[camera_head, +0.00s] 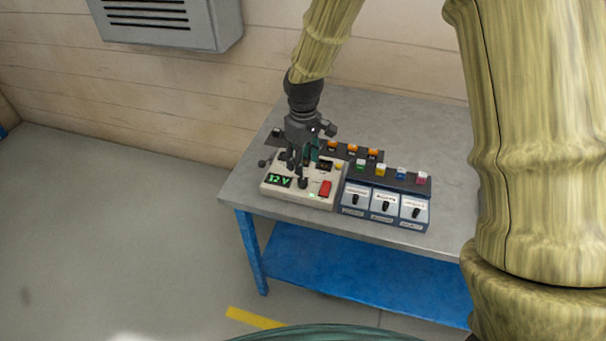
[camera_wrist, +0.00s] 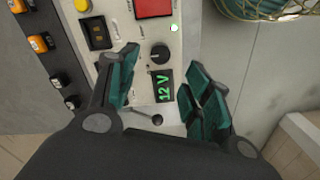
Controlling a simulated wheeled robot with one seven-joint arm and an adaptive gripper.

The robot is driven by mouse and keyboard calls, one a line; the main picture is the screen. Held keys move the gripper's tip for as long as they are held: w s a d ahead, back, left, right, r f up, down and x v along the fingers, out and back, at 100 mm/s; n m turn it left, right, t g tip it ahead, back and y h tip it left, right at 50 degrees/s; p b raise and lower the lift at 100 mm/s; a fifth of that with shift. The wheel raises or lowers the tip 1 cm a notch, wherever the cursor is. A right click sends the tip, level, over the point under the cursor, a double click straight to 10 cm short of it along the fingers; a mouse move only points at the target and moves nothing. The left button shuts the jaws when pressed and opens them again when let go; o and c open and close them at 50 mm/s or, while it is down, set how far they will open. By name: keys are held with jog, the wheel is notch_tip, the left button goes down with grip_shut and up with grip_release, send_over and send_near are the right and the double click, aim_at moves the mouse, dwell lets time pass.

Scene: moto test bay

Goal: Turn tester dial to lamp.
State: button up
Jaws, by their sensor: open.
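The tester (camera_head: 306,196) is a cream box on the grey workbench, with a green "12 V" display (camera_head: 279,181) and a red switch (camera_head: 325,188). In the wrist view its black round dial (camera_wrist: 160,53) sits above the "12 V" display (camera_wrist: 166,87). My gripper (camera_head: 297,163) is over the tester, pointing down. In the wrist view my gripper (camera_wrist: 158,85) is open, with teal finger pads on either side of the display and a little short of the dial. Nothing is between the fingers. A small lever (camera_wrist: 155,118) shows between the finger bases. The dial's setting labels are too small to read.
A blue box with three knobs (camera_head: 385,207) stands right of the tester. A dark strip with coloured buttons (camera_head: 388,178) and one with orange buttons (camera_head: 350,151) lie behind. The bench (camera_head: 245,185) is bare to the left. A grey wall cabinet (camera_head: 170,22) hangs behind.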

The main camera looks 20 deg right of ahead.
aim_at(303, 180)
jog(key=shift+s+f+p, duration=0.1)
jog(key=shift+f+p, duration=0.75)
jog(key=shift+f, duration=2.75)
jog(key=c, duration=1.1)
